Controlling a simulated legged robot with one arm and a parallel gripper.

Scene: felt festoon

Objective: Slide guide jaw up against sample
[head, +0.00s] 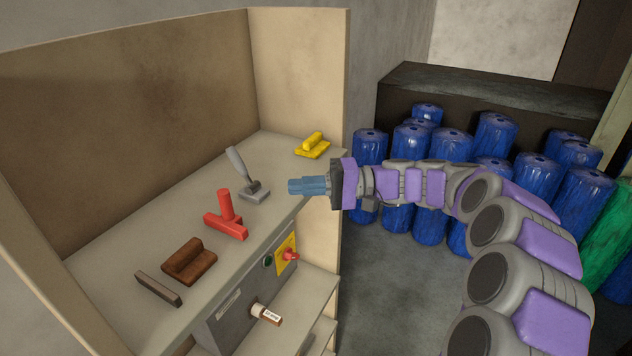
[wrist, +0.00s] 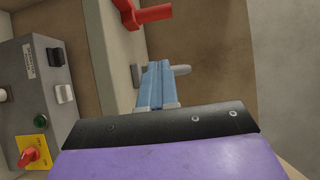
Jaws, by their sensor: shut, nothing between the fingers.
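My gripper (head: 292,186) is shut and empty, its blue fingers pointing left over the bench's front edge. In the wrist view the blue fingers (wrist: 155,86) lie together. No part is clearly marked as guide jaw or sample. On the bench stand a brown stepped block (head: 189,262), a dark grey bar (head: 158,288) at the near left, a red T-shaped piece (head: 227,222), a grey lever on a base (head: 253,186) and a yellow block with a raised grip (head: 313,146). The gripper is right of the grey lever, apart from it. The red piece also shows in the wrist view (wrist: 148,14).
Side panels bound the bench. Several blue barrels (head: 398,217) stand beyond my arm. Floor (head: 385,290) is clear right of the bench.

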